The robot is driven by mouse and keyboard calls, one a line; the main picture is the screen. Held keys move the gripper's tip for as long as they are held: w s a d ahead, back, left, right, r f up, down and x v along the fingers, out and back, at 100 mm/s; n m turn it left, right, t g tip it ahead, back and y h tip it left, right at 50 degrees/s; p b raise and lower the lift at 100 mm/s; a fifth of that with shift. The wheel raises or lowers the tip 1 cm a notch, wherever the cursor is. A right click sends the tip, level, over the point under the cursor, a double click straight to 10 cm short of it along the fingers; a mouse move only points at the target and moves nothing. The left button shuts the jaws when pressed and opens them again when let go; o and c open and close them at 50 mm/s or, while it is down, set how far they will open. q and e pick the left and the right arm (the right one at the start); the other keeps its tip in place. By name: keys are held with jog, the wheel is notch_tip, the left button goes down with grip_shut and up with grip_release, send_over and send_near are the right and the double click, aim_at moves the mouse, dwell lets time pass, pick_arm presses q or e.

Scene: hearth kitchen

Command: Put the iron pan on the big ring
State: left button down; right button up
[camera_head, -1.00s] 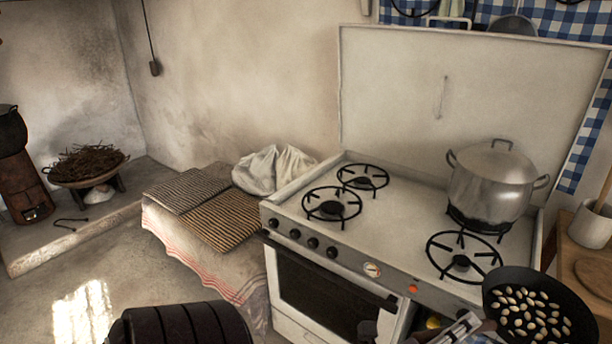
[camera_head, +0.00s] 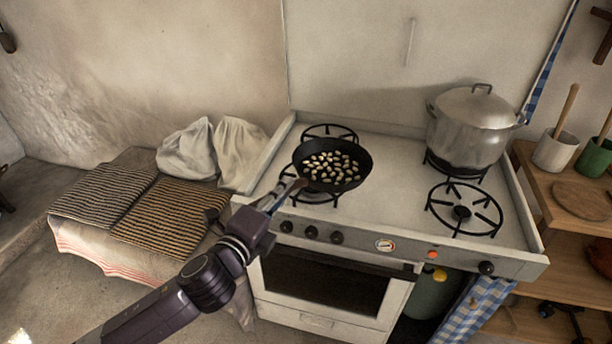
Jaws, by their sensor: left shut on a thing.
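The black iron pan (camera_head: 352,158) holds several pale oval pieces. It is over the front left ring (camera_head: 316,199) of the white stove and covers most of that ring. I cannot tell whether the pan rests on the ring or hangs just above it. My left gripper (camera_head: 286,195) is shut on the pan's handle (camera_head: 298,185), which points toward the lower left. The front right ring (camera_head: 463,212) is bare and looks the largest of the rings in view. The back left ring (camera_head: 329,133) is bare and partly hidden by the pan. My right gripper is not in view.
A lidded metal pot (camera_head: 470,130) stands on the back right ring. The raised stove lid (camera_head: 370,60) stands behind. Knobs line the stove front. Striped mats (camera_head: 160,215) and white sacks (camera_head: 212,155) lie left; a wooden shelf (camera_head: 570,225) stands right.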

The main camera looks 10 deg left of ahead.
pick_arm(q)
jog(key=w+a+r, duration=0.6)
jog(key=w+r, duration=0.2)
jog(key=w, duration=0.2)
notch_tip(320, 180, down, 20)
jog(key=b, duration=0.1)
jog(key=shift+a+b, duration=0.2)
jog(key=shift+b, duration=0.2)
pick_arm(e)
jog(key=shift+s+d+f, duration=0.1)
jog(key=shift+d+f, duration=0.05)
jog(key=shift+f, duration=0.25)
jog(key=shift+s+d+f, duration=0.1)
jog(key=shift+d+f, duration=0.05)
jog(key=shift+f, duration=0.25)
pick_arm(q)
jog(key=shift+r, duration=0.1)
jog(key=c, duration=2.1)
grip_release()
jog(key=shift+s+f, duration=0.1)
jog(key=shift+f, duration=0.2)
jog(key=shift+o, duration=1.4)
jog(key=shift+r, duration=0.1)
